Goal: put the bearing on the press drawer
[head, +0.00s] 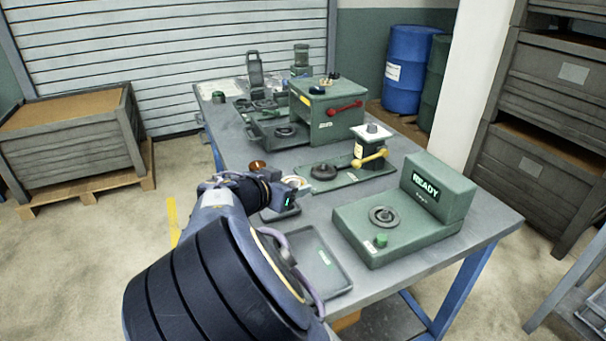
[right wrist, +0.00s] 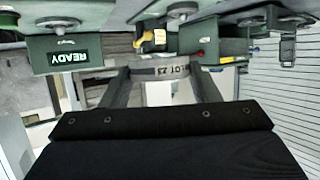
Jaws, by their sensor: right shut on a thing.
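My right gripper (head: 290,196) is over the bench, seen from behind with its arm hiding much of it. In the right wrist view, which is upside down, its two fingers (right wrist: 165,80) are shut on a pale metal ring with lot lettering, the bearing (right wrist: 165,66). The bearing's pale rim also shows just past the gripper in the head view (head: 296,182). A green press housing with a red lever (head: 328,120) stands farther back. Its drawer (head: 265,136) is pulled out to the left and carries a dark round seat. My left gripper is not in view.
A green READY station (head: 425,205) is at the right. A green plate with a yellow-handled unit (head: 365,150) lies between it and the press. An empty grey tray (head: 315,262) is at the near edge. A copper-coloured part (head: 257,166) stands left of the gripper.

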